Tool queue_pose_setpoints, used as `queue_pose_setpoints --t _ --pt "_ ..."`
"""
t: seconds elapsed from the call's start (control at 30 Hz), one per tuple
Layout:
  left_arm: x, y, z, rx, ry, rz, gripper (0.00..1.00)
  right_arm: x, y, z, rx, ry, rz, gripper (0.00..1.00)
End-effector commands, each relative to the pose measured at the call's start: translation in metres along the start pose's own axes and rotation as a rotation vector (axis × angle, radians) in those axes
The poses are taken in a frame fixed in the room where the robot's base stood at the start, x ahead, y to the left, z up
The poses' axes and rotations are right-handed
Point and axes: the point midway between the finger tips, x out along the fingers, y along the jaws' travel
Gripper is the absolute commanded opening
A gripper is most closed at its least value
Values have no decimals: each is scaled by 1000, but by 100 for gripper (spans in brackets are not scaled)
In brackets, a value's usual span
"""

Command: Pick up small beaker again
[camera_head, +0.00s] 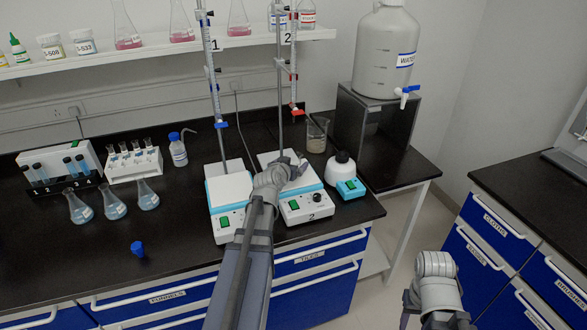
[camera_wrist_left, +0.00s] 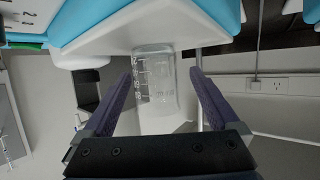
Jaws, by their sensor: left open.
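My left gripper (camera_head: 296,166) is over the white top of the hotplate stirrer marked 2 (camera_head: 306,207). In the left wrist view its two fingers (camera_wrist_left: 163,88) are apart, with a small clear graduated beaker (camera_wrist_left: 157,92) between them. That picture is upside down, and the beaker stands on the white plate. There is a gap between the beaker and each finger. In the head view the small beaker is mostly hidden by my gripper. Part of my right arm shows at the lower right; its fingers cannot be made out.
A larger beaker (camera_head: 317,134) stands behind the stirrer, near a burette stand (camera_head: 281,90). A second stirrer (camera_head: 229,188) is to the left and a small white-and-blue device (camera_head: 345,177) to the right. Flasks (camera_head: 113,203) and a blue object (camera_head: 137,249) stand on the left counter.

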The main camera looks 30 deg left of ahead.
Motion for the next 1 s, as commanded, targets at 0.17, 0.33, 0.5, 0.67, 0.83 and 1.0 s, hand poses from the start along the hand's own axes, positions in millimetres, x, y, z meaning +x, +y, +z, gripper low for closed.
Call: queue_pose_setpoints --t 0.17,0.33,0.5,0.67,0.83,1.0 --pt "32 4 3 0 1 1 94 15 -1 -1 0 0 0 50" --pt "41 4 2 -1 1 0 94 18 -2 -1 0 0 0 50" --pt "40 5 2 -1 1 0 93 17 -2 -1 0 0 0 50" --pt "40 5 2 -1 0 0 75 17 -2 -1 0 0 0 50" --pt "40 5 2 -1 0 0 56 17 -2 -1 0 0 0 50" --pt "40 5 2 -1 0 0 37 17 -2 -1 0 0 0 50"
